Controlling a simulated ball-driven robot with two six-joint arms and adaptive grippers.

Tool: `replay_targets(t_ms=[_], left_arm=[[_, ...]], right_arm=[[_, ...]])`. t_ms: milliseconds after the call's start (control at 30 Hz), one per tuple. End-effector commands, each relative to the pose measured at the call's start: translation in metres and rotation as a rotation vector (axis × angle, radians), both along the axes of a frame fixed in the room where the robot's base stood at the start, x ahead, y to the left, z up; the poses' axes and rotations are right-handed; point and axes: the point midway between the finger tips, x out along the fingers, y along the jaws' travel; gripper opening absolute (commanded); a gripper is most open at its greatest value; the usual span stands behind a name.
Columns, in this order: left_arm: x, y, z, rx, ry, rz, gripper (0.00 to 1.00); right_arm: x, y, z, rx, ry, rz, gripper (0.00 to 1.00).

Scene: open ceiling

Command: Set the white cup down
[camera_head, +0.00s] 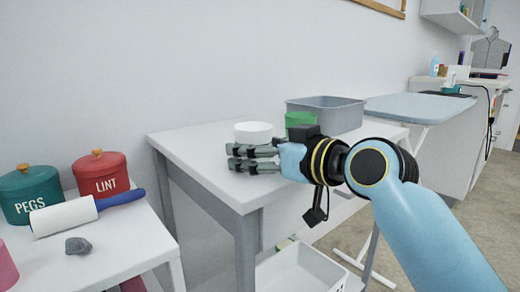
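The white cup (253,131) is in the head view, on or just above the white table (185,149). Only its upper part shows; its lower part is hidden behind my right gripper, so I cannot tell whether its base touches the tabletop. My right gripper (232,157) comes in from the right, with its dark fingers pointing left in front of the cup. A gap shows between the two fingers, with nothing visible in it. The cup appears beyond the upper finger, not between the fingers. My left gripper is out of view.
A green container (299,119) and a grey bin (340,116) stand behind my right gripper. An ironing board (418,107) is farther right. On the lower-left table are PEGS (31,190) and LINT (101,174) canisters, a lint roller (63,217) and a grey stone (78,246).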

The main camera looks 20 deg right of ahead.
Motion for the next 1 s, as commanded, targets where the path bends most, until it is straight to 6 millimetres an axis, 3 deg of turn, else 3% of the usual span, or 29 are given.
replay_targets(t_ms=[267,567,800,1000], left_arm=[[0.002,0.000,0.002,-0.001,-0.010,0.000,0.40],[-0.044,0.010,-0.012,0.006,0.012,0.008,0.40],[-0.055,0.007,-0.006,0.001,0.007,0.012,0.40],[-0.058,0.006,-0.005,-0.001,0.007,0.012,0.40]], right_arm=[[-0.001,0.000,0.005,-0.001,-0.001,0.000,0.81],[-0.058,-0.021,0.014,-0.008,0.001,0.003,0.81],[-0.099,-0.038,0.020,-0.005,0.002,0.000,0.81],[-0.111,-0.042,0.021,-0.001,0.000,0.001,0.81]])
